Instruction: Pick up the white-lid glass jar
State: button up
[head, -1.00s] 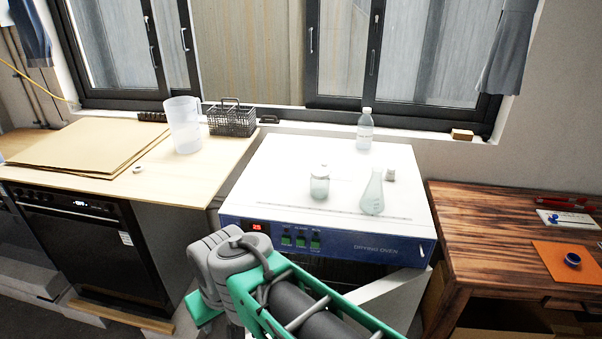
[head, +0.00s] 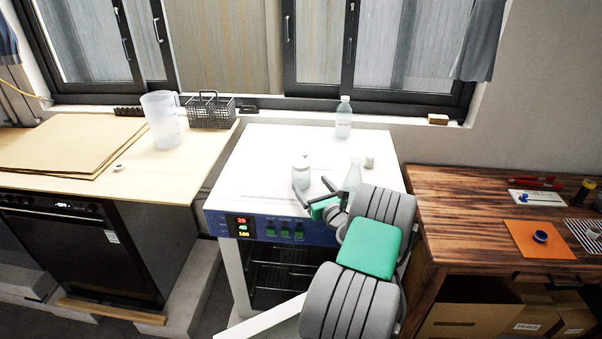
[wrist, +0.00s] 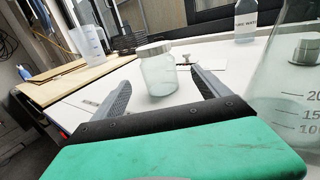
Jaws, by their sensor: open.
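The white-lid glass jar (head: 301,172) stands upright on the white top of the drying oven (head: 262,155). My gripper (wrist: 163,88) is open and empty. In the head view my gripper (head: 312,190) is just in front of the jar, low over the oven's front part, partly covering the jar's lower right side. I cannot tell whether a finger touches the jar.
A conical flask (head: 354,174) stands close to the right of my gripper, partly hidden by my arm. A small stopper-like piece (head: 369,162) and a plastic bottle (head: 344,118) stand farther back. A pitcher (head: 161,120) stands on the left counter.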

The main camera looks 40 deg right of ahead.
aim_at(301, 173)
jog(key=p+x, duration=0.2)
jog(key=x, duration=0.6)
jog(key=shift+a+r, duration=0.1)
jog(key=shift+a, duration=0.05)
jog(key=shift+c, duration=0.4)
jog(key=c, duration=1.4)
jog(key=shift+c, duration=0.2)
